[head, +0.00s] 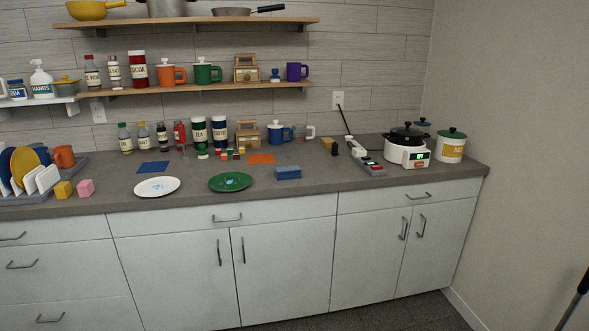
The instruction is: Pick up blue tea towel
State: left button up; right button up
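A folded blue cloth, which looks like the blue tea towel (288,173), lies near the front edge of the grey counter (340,197), right of a green plate (231,182). A flat blue square (153,167) lies farther left, behind a white plate (157,187); whether it is cloth or a mat I cannot tell. Neither of my grippers is in view.
Behind the towel are an orange square (261,158), a blue mug (280,133) and several jars. Shelves (200,89) hang above. A dark-tipped pole (582,287) is at lower right.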

aim_at(288, 172)
jog(key=i+z, duration=0.4)
jog(key=i, duration=0.75)
